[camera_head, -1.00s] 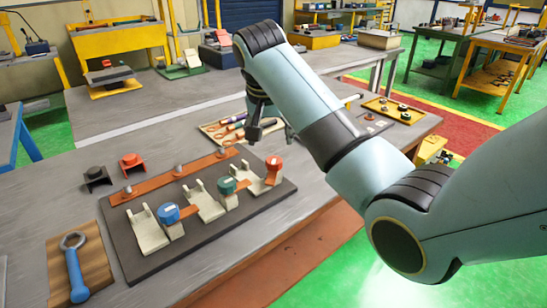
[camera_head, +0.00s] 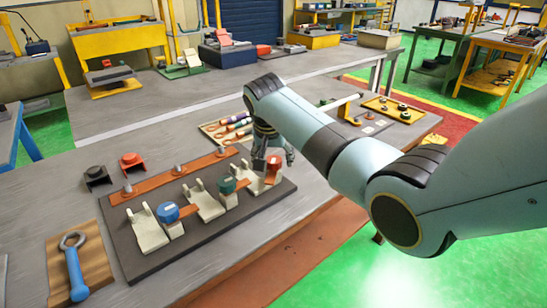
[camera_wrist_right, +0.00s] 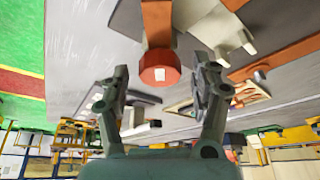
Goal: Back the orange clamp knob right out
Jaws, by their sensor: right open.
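The orange clamp knob (camera_head: 273,163) is the rightmost of three coloured knobs on the dark fixture board (camera_head: 155,262). It also shows in the right wrist view as an orange-red octagonal knob with a pale square mark (camera_wrist_right: 160,72). My right gripper (camera_head: 272,157) is just above and beside it, partly covering it in the head view. In the right wrist view its fingers are spread wide, one on each side of the knob's line, with the knob beyond the fingertips (camera_wrist_right: 160,80). The fingers look apart from the knob. My left gripper is not in view.
A blue knob (camera_head: 168,212) and a green knob (camera_head: 227,186) sit on neighbouring clamps. A copper bar (camera_head: 150,185) with several studs runs behind them. A blue wrench (camera_head: 75,270) lies on a wooden board at left. Red (camera_head: 131,161) and black (camera_head: 97,176) pieces stand behind the board.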

